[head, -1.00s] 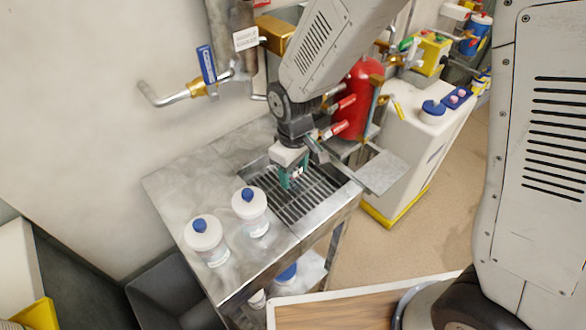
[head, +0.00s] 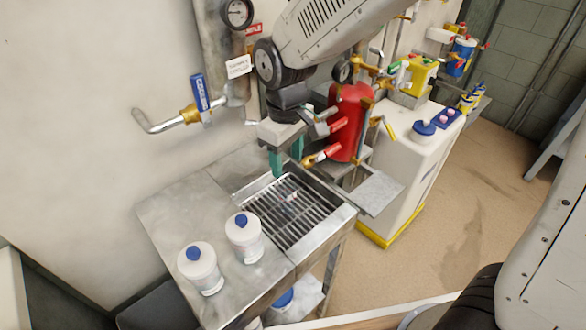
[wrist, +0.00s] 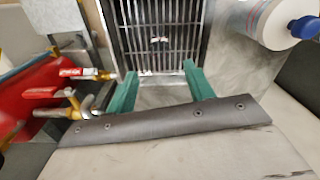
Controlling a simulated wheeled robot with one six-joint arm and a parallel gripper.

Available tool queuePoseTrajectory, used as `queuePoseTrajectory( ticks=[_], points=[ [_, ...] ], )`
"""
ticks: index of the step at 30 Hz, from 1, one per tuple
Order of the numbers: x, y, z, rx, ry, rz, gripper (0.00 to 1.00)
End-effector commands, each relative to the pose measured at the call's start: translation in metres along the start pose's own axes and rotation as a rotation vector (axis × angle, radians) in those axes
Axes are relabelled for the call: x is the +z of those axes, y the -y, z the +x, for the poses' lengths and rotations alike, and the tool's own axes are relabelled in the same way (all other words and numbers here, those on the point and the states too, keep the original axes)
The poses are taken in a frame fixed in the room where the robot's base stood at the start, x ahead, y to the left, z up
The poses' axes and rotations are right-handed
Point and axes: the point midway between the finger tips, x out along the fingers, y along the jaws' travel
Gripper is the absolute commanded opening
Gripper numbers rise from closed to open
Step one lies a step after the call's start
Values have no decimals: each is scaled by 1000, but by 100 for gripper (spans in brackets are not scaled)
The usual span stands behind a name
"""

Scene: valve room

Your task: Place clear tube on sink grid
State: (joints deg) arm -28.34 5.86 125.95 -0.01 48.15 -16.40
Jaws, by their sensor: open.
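A small clear tube (head: 291,196), with a whitish and reddish mark on it, lies on the dark bars of the sink grid (head: 310,226). In the wrist view the tube (wrist: 159,40) rests near the middle of the grid (wrist: 190,14). My gripper (head: 287,166) is above the back edge of the sink, apart from the tube. Its green fingers (wrist: 158,80) are spread with nothing between them. The tube's clear body is too small to make out well.
Two white bottles with blue caps, one nearer the sink (head: 244,238) and one further left (head: 200,268), stand on the metal counter (head: 180,208). A red cylinder (head: 349,122) and valves stand close to the right of my gripper. A blue-handled tap (head: 198,95) juts from the wall.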

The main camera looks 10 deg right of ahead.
Motion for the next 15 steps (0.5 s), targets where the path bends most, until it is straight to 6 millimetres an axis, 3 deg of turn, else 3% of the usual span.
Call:
queuePoseTrajectory(
  ticks=[10,13,15],
  points=[
    [10,-5,-13,2,-6,27,53],
    [35,-17,-34,6,-19,95,53],
    [62,-27,-53,11,-31,169,53]
  ],
)
